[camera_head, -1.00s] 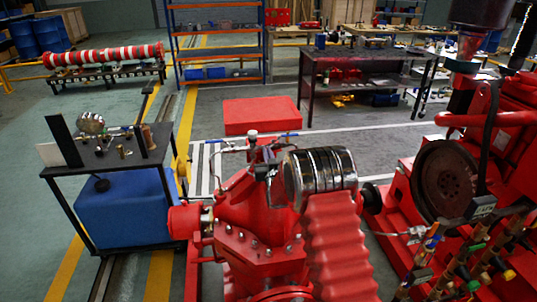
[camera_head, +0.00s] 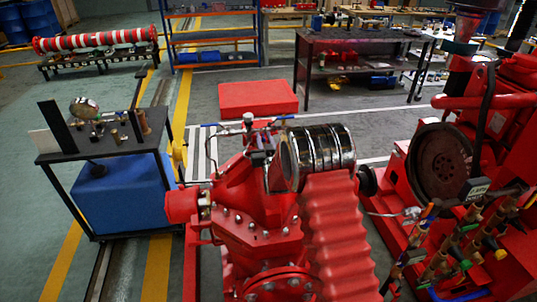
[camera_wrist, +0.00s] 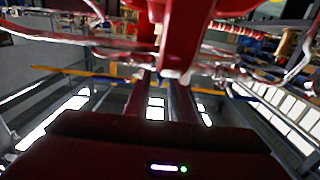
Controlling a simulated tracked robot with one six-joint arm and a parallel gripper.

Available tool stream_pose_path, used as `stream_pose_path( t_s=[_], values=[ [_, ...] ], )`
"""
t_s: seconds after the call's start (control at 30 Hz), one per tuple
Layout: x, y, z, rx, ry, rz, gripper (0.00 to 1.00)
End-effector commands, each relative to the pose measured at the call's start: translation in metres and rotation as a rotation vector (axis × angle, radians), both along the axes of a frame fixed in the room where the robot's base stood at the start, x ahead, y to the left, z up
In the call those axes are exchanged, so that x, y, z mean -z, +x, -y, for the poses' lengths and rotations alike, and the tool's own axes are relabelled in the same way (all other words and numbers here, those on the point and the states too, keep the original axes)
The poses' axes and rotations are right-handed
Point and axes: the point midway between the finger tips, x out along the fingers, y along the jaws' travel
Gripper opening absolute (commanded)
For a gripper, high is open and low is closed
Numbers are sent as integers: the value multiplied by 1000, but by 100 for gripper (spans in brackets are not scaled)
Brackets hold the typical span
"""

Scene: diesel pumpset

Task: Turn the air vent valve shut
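I take the blue lever at the right (camera_head: 281,118) as part of the valve, but cannot tell which lever is the vent's. My gripper (camera_wrist: 162,82) shows as two dark fingers with a gap between them in the wrist view. A blurred red part (camera_wrist: 178,35) hangs just beyond the fingertips. Nothing is clearly held.
A black table with small fittings (camera_head: 105,140) and a blue tank (camera_head: 125,195) stand at the left. The red engine with its flywheel (camera_head: 440,160) stands at the right, near several coloured-handled pipes. A low red block (camera_head: 258,98) lies behind the pump. Floor between is open.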

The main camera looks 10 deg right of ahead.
Motion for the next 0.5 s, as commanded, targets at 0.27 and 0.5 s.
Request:
stream_pose_path(
  t_s=[0.27, 0.5],
  values=[
    [0, -37, -1, 0, 0, -1, 23],
    [1, -71, -1, 0, 0, -2, 23]
  ],
)
